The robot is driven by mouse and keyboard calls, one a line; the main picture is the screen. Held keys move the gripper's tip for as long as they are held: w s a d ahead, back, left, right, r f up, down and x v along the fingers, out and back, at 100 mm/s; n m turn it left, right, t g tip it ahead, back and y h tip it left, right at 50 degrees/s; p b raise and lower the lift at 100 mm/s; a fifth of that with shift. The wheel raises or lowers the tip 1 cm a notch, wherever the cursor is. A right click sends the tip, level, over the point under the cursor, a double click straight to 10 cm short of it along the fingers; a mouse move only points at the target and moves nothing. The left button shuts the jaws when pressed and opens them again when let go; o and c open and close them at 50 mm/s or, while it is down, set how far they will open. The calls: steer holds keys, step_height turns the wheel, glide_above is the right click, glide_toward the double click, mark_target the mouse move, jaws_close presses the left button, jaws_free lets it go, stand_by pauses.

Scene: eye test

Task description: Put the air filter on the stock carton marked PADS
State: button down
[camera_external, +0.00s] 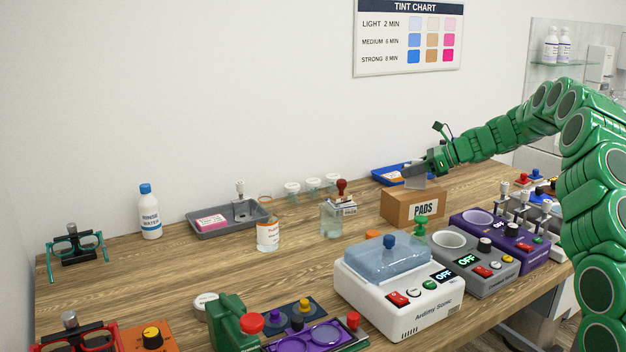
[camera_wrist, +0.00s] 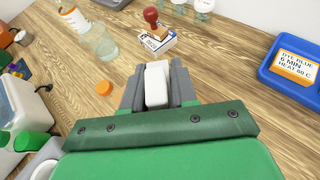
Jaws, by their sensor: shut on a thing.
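My gripper (camera_external: 418,169) is shut on a pale, flat-sided piece, which I take to be the air filter (camera_external: 415,182). In the wrist view the filter (camera_wrist: 156,84) is a white block between the grey fingers (camera_wrist: 157,92). The stock carton marked PADS (camera_external: 398,208) is a brown box on the wooden bench, its label facing front. The filter is upright at the carton's top, towards its back; I cannot tell whether it touches.
A blue tray (camera_external: 385,177) with an orange-labelled item lies behind the carton. A red-handled stamp (camera_external: 342,188) and a glass beaker (camera_external: 331,222) stand to its left. A purple device (camera_external: 485,238) and a grey device (camera_external: 470,262) stand in front and right. The left-middle bench has clear room.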

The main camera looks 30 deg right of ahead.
steer(key=shift+f, duration=0.1)
steer(key=c, duration=0.9)
jaws_free()
steer(key=shift+s+d+r, duration=0.25)
steer(key=shift+d+r, duration=0.05)
steer(key=shift+r, duration=0.05)
steer(key=v, duration=1.1)
steer(key=shift+f, duration=0.1)
